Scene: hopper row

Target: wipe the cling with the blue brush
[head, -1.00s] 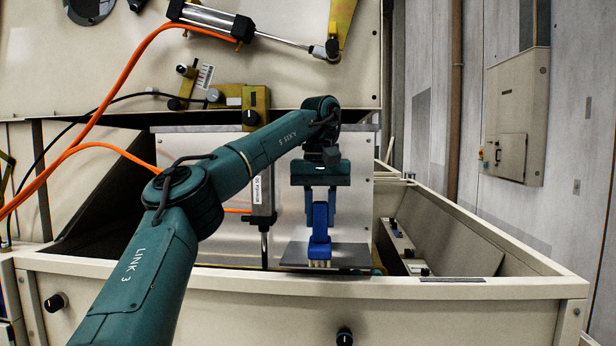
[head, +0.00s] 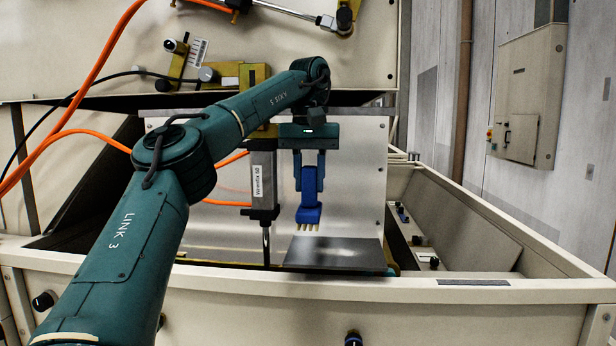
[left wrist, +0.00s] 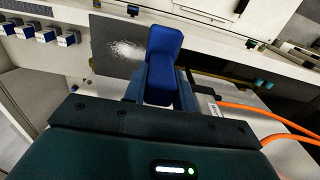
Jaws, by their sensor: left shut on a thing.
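The blue brush (head: 309,214) is in my left gripper (head: 309,180), which is shut on it. The brush hangs upright with its pale bristles down, just above the far part of a dark flat plate (head: 350,256). A gap seems to show between bristles and plate. The cling is a whitish smear on the plate, faint in the head view (head: 312,252) and clearer as a white powdery patch in the left wrist view (left wrist: 126,49). There the brush (left wrist: 163,55) is beside the patch, to its right. My right gripper is out of view.
A cylinder (head: 263,185) with a rod stands just left of the brush. The hopper's front rim (head: 480,291) runs before the plate, and a metal panel (head: 360,180) stands behind. Orange hoses (head: 75,134) hang at left. Open space lies right of the plate.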

